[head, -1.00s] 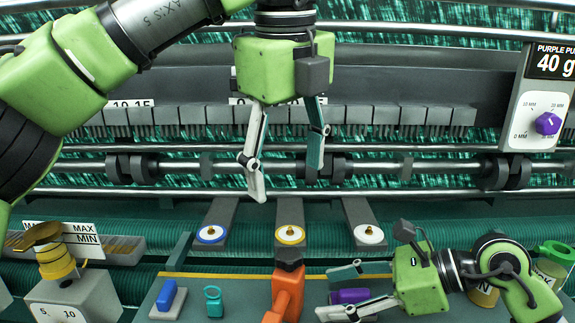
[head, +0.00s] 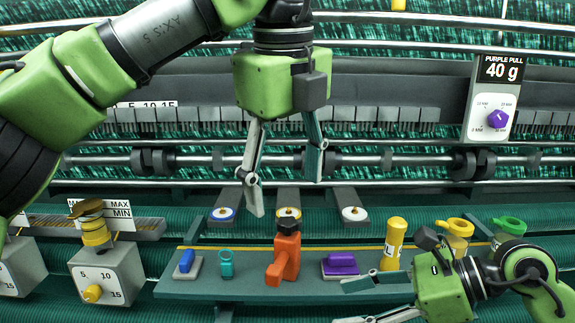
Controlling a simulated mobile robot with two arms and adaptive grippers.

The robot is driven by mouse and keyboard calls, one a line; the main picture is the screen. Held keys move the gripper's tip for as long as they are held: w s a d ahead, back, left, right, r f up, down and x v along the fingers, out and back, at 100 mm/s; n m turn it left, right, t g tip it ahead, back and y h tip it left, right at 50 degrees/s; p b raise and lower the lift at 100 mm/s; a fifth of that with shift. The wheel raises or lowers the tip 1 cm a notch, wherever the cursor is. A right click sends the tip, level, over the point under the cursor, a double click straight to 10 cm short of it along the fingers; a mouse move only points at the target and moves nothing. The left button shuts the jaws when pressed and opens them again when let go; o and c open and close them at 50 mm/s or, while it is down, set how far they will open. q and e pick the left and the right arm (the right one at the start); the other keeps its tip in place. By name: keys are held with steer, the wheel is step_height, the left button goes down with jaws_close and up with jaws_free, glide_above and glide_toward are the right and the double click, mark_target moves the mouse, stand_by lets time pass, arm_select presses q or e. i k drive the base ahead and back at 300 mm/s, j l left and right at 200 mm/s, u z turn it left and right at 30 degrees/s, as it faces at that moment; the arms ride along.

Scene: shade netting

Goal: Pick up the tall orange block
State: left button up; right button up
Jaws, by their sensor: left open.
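The tall orange block (head: 287,258) stands upright on the tray (head: 225,288) in the head view. It has a black top and a shorter orange part at its lower left. My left gripper (head: 286,190) is open and empty, pointing down above the block. Its fingertips are apart, with the longer-looking one ending just above and left of the black top. My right gripper (head: 342,303) is open at the lower right, in front of the tray. Its upper finger shows just below the purple block (head: 341,263), and nothing is seen between its fingers.
On the tray, a blue block (head: 187,261) and a teal piece (head: 226,264) are left of the orange block. A yellow cylinder (head: 394,244) stands right of the purple block. Three discs on grey arms lie behind. A grey dial box (head: 108,272) is at left.

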mark_target(291, 246)
steer(key=k, duration=1)
